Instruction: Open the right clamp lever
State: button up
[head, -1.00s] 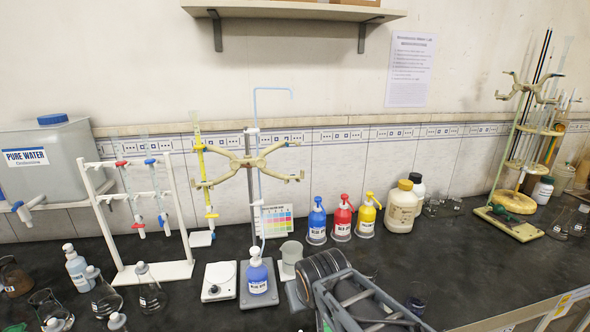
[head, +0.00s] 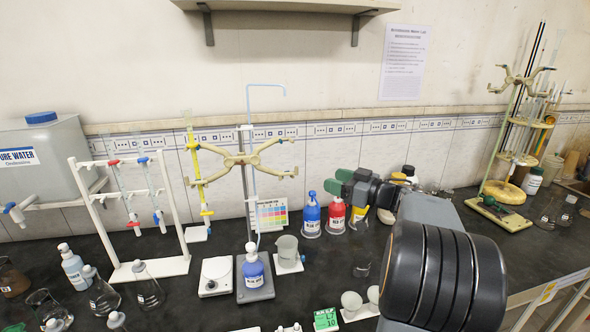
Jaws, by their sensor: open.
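The beige double clamp (head: 240,160) is mounted on the upright rod of the stand in the middle of the bench. Its arms spread left and right, and its right side (head: 280,171) faces my gripper. Whether the right lever is open or closed is too small to tell. My gripper (head: 337,182) has green fingertips and is open and empty. In the picture it is to the right of the clamp, a clear gap away, in front of the red and yellow bottles. My dark arm fills the lower right.
A white burette rack (head: 165,265) is at left.

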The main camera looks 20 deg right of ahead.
jog(key=p+x, duration=0.2)
jog(key=x, duration=1.1)
jog(key=shift+a, duration=0.35)
